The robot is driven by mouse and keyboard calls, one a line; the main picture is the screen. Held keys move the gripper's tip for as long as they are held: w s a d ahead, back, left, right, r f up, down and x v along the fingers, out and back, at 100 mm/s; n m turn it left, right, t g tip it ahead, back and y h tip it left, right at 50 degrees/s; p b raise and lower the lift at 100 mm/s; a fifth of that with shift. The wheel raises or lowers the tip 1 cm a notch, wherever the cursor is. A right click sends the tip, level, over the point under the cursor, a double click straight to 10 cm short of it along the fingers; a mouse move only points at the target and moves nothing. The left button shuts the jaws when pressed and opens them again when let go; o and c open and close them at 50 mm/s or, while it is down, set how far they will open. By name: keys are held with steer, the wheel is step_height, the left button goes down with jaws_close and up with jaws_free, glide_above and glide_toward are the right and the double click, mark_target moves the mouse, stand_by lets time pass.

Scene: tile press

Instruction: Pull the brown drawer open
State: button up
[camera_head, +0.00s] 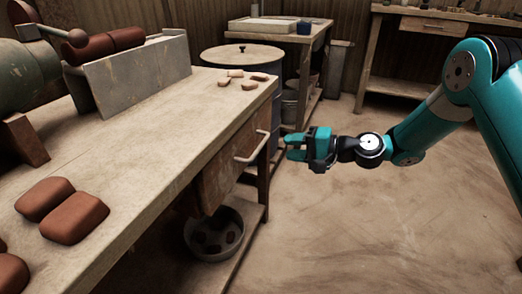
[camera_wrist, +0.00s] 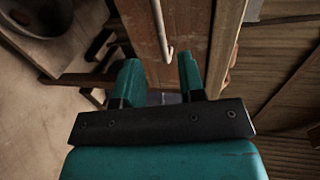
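The brown drawer (camera_head: 222,172) sits under the edge of the workbench and looks shut. Its pale bar handle (camera_head: 252,147) runs along the front face. My gripper (camera_head: 290,148) is open and empty, to the right of the handle and apart from it, with its fingers pointing at the drawer. In the wrist view my gripper (camera_wrist: 160,78) shows two teal fingers spread apart. The end of the handle (camera_wrist: 162,30) shows ahead, between the lines of the two fingers. The drawer front (camera_wrist: 185,25) shows behind it.
Clay blocks (camera_head: 75,217) lie on the workbench (camera_head: 130,160), with small pieces (camera_head: 236,75) at its far end. A bowl (camera_head: 213,233) stands on the lower shelf under the drawer. A lidded barrel (camera_head: 243,58) stands behind. The floor at the right is clear.

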mark_target(261, 144)
steer(key=b+x, duration=0.2)
steer(key=x, duration=0.7)
steer(key=shift+a, duration=0.15)
jaws_close()
